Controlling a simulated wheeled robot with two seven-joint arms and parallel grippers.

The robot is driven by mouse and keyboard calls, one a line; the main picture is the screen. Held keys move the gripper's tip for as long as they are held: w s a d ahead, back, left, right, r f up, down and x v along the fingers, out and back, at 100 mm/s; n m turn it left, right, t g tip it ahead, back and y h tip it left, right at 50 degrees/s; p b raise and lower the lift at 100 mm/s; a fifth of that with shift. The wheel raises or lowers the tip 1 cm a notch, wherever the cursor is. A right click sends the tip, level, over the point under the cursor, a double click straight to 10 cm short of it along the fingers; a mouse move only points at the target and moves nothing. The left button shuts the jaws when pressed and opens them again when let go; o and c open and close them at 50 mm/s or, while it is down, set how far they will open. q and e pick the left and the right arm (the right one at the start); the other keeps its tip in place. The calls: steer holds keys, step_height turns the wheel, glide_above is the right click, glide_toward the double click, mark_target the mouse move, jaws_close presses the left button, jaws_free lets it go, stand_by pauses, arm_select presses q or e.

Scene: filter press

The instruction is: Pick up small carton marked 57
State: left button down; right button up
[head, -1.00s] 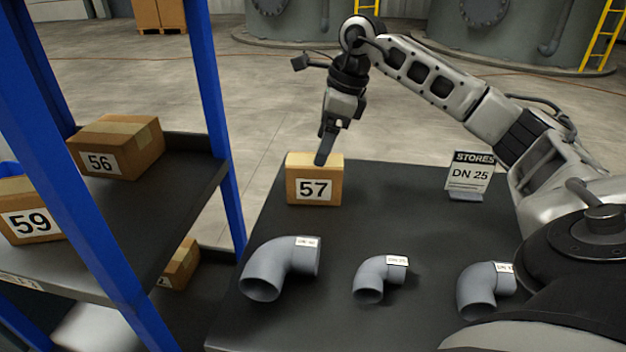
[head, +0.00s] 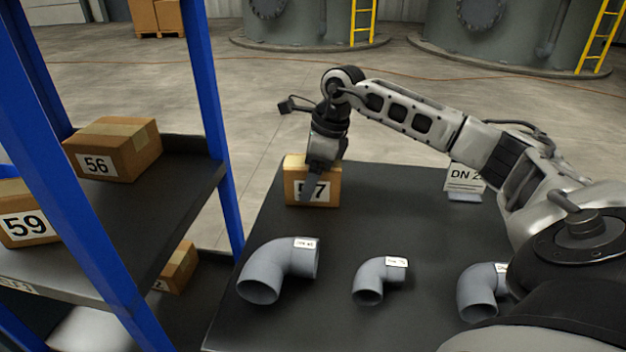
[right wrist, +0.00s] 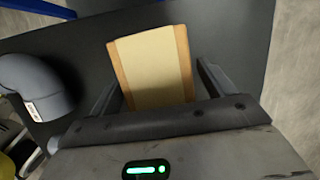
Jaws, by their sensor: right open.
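The small carton marked 57 (head: 297,194) stands on the dark table near its far left corner, its label partly hidden by my right gripper. My right gripper (head: 312,192) is down at the carton, with a finger in front of its labelled face. In the right wrist view the carton's taped top (right wrist: 152,66) lies between the two open fingers of my right gripper (right wrist: 158,85), with a gap visible on the right side. Contact on the left side cannot be told. My left gripper is not in view.
Grey pipe elbows (head: 278,271) (head: 380,280) (head: 482,289) stand along the table's near part. A blue-posted shelf (head: 215,120) at left holds cartons 56 (head: 112,148) and 59 (head: 24,216).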

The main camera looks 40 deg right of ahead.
steer(key=shift+f, duration=0.2)
stand_by(0.3)
steer(key=c, duration=1.2)
steer(key=shift+c, duration=0.7)
steer(key=shift+r, duration=0.2)
